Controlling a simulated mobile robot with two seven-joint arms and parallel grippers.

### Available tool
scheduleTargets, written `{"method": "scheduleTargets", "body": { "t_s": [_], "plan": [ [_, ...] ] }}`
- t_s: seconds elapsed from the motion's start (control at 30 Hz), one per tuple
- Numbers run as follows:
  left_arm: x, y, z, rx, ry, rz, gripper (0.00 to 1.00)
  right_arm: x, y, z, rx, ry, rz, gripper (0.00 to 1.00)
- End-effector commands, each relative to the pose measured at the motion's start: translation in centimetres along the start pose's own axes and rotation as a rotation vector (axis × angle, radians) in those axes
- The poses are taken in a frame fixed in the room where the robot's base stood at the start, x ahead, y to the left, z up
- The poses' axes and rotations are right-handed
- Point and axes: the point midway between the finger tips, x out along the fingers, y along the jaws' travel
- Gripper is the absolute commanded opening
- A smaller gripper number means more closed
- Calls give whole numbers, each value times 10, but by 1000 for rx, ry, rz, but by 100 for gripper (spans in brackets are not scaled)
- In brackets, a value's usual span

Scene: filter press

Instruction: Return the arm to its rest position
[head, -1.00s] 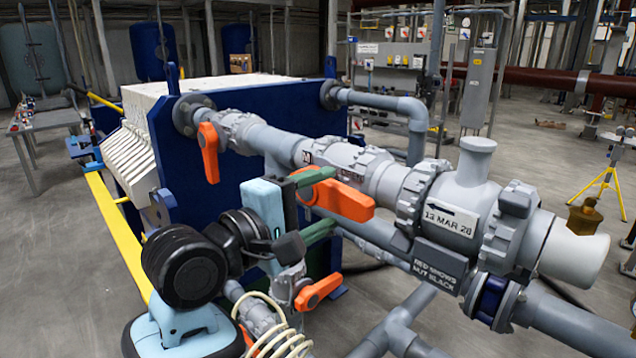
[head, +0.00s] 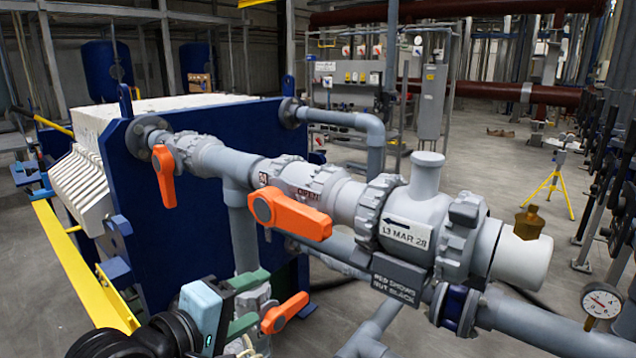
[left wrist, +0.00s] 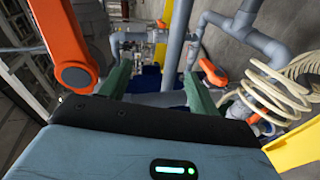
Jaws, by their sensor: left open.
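My left gripper (head: 262,296) is at the lower left of the head view, with its green fingers spread and nothing seen between them. It is below and left of the orange handle on the middle valve (head: 290,214), apart from it. A lower orange handle (head: 285,312) shows just beside the fingertips in the picture; whether they touch is unclear. In the left wrist view the open fingers (left wrist: 158,72) point toward grey pipework. A large orange handle (left wrist: 65,45) is close on the left there. My right gripper is not in view.
The blue press plate (head: 200,250) stands behind the pipes. Another orange handle (head: 163,175) is at the upper left. A yellow rail (head: 80,265) runs along the left. A coiled cream hose (left wrist: 270,95) is right in the wrist view. Open floor (head: 45,315) shows at lower left.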

Motion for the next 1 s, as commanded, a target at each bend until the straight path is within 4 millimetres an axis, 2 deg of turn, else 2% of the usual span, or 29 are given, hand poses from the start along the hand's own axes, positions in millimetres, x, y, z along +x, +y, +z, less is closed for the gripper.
{"method": "scheduleTargets", "body": {
  "t_s": [0.03,0.27,0.47,0.6,0.8,1.0],
  "plan": [
    [-1,-28,2,39,4,-62,62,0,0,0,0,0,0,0],
    [-18,-135,15,259,-20,-322,62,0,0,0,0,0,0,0],
    [-53,-220,35,457,-111,-541,62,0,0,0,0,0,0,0],
    [-86,-274,52,593,-215,-683,62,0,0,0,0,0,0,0],
    [-142,-335,79,774,-405,-850,62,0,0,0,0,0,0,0],
    [-193,-374,100,910,-592,-957,62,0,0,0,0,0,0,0]
  ]
}}
